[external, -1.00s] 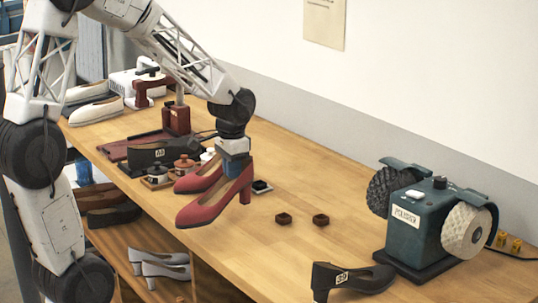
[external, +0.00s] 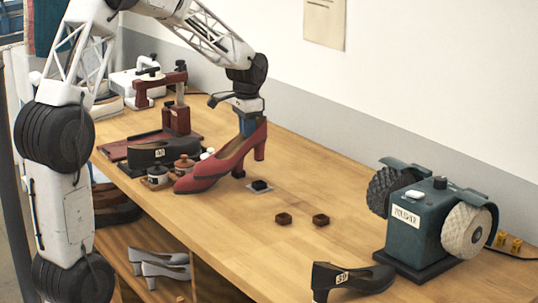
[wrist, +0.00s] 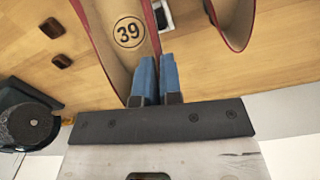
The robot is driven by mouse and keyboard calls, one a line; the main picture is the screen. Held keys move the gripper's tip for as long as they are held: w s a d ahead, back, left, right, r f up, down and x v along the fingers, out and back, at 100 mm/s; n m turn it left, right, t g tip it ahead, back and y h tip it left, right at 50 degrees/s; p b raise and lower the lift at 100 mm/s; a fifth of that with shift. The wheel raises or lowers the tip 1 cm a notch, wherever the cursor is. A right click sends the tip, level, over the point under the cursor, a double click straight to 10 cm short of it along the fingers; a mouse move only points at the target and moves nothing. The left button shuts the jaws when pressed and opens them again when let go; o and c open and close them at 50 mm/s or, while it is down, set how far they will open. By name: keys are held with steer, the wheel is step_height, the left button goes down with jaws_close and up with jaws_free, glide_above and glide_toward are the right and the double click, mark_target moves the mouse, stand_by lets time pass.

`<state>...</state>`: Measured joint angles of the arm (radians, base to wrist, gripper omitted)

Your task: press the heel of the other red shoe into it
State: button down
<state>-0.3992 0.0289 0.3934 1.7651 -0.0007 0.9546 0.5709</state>
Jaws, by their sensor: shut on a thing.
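My gripper (external: 244,125) is shut on the rim of one red high-heeled shoe (external: 240,153), near its heel end, and holds it above the bench.
Two brown blocks (external: 283,218) (external: 320,219) lie to the right on the bench. A green polishing machine (external: 418,228) and a black shoe (external: 350,279) stand farther right.

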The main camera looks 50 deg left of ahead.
steer(key=shift+w+a, duration=0.1)
steer(key=shift+a, duration=0.05)
steer(key=shift+f, duration=0.1)
stand_by(0.4)
step_height(320, 180, down, 6)
steer(key=shift+f, duration=0.25)
stand_by(0.9)
steer(key=shift+f, duration=1.25)
stand_by(4.1)
steer(key=shift+r, duration=0.15)
